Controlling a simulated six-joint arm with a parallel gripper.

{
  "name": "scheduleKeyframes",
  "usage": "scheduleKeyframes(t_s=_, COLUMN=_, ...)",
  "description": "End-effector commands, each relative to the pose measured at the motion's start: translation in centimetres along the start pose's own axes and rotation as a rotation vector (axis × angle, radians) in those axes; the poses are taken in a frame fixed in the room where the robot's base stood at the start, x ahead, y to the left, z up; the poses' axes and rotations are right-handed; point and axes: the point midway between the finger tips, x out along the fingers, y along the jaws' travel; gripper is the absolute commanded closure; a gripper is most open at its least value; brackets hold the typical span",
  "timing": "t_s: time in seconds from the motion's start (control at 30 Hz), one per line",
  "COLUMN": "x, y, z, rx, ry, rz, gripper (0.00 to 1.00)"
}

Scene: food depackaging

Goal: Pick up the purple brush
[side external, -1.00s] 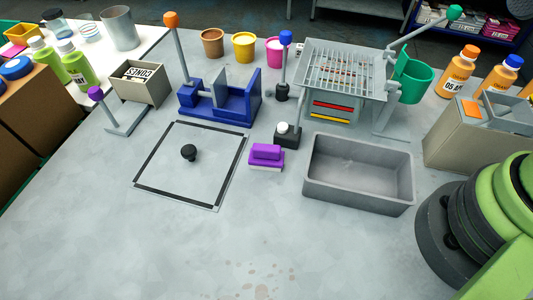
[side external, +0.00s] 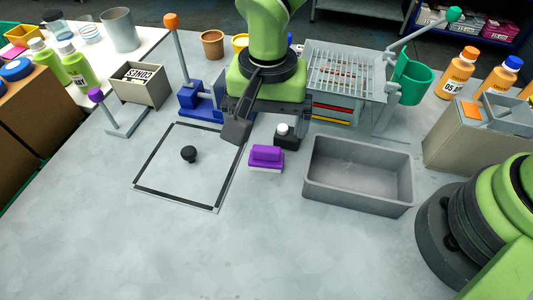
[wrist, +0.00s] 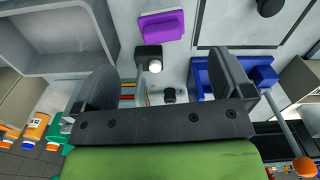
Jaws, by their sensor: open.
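The purple brush (side external: 266,155) lies on the grey table, between the black-framed square and the grey bin. It has a purple block handle over a pale base. It also shows in the wrist view (wrist: 162,25), at the top centre, beyond the fingertips. My gripper (side external: 270,130) hangs above the table behind the brush, near the blue fixture. Its two dark fingers are spread wide and empty. In the wrist view, the fingers (wrist: 162,78) stand apart with a small black box with a white button between them in the picture.
A grey bin (side external: 358,198) stands right of the brush. A black-knobbed lid (side external: 189,153) lies left. The black box with white button (side external: 287,141) is just behind the brush. The blue fixture (side external: 200,105) and grill rack (side external: 345,68) stand behind. The front table is clear.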

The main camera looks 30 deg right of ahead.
Motion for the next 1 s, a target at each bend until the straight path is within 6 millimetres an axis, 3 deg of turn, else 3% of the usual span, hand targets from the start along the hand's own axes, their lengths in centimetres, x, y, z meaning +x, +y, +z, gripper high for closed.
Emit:
scheduleKeyframes(t_s=0.2, x=3.4, y=0.1, z=0.0, rx=0.001, ry=-0.002, rz=0.005, gripper=0.02)
scheduleKeyframes(t_s=0.43, x=5.4, y=0.0, z=-0.2, rx=0.003, ry=-0.002, rz=0.005, gripper=0.02)
scheduleKeyframes(t_s=0.7, x=9.2, y=-0.1, z=-0.5, rx=0.001, ry=-0.004, rz=0.003, gripper=0.02)
scheduleKeyframes(t_s=1.0, x=9.6, y=-0.2, z=-0.5, rx=0.001, ry=-0.003, rz=-0.001, gripper=0.04)
